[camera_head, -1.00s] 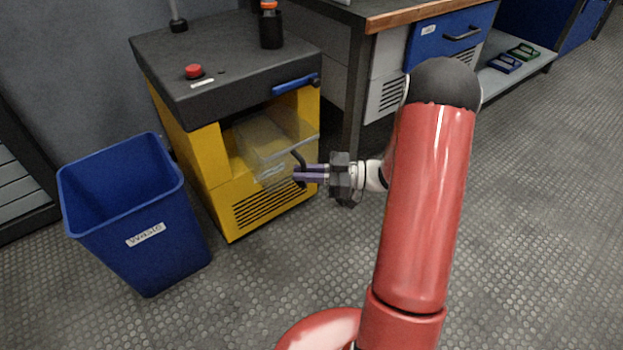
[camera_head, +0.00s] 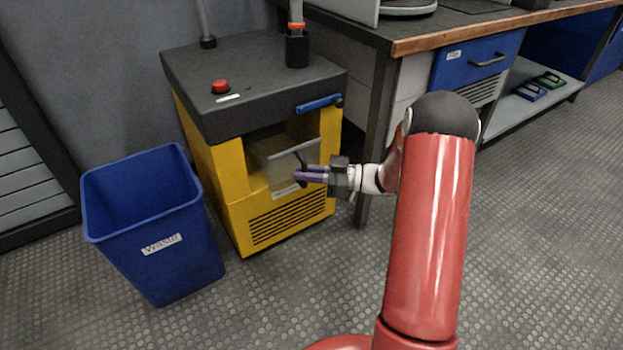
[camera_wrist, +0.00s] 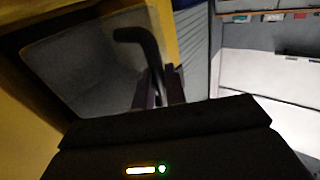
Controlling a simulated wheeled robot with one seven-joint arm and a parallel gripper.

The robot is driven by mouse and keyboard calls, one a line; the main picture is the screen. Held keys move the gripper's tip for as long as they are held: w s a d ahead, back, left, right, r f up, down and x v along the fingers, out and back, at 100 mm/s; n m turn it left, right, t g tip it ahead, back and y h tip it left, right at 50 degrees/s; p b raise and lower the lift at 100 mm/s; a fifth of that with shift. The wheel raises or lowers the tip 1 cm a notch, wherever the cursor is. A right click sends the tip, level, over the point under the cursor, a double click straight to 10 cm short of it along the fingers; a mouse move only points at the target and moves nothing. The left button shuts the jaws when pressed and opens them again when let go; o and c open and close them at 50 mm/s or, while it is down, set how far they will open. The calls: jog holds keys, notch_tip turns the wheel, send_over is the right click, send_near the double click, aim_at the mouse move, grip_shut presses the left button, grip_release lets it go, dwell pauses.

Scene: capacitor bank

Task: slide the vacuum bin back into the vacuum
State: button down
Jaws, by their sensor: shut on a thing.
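The vacuum (camera_head: 222,160) is a yellow cabinet with a dark grey top, a red button and a blue handle. The vacuum bin (camera_head: 275,178) is a clear box in the opening at its front, with a dark handle. It sits mostly within the opening. My gripper (camera_head: 305,175) is at the front right of the bin, shut on the dark bin handle. In the wrist view the bin (camera_wrist: 85,65) shows as a grey panel within the yellow frame, and its black handle (camera_wrist: 145,45) runs down to my gripper (camera_wrist: 160,88). The bin's rear is hidden inside the vacuum.
A blue waste bin (camera_head: 160,230) stands on the floor left of the vacuum. A workbench (camera_head: 470,32) with a blue drawer (camera_head: 478,58) is at the right, its dark leg close to my gripper. The floor in front of the vacuum is clear.

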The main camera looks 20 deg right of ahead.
jog(key=shift+w+a, duration=0.5)
jog(key=shift+w, duration=1)
jog(key=shift+w+a, duration=0.5)
jog(key=shift+w, duration=1)
jog(key=shift+w+a, duration=0.5)
jog(key=shift+w, duration=1)
jog(key=shift+s+f+b, duration=0.1)
jog(key=shift+f+b, duration=0.5)
jog(key=shift+f, duration=0.65)
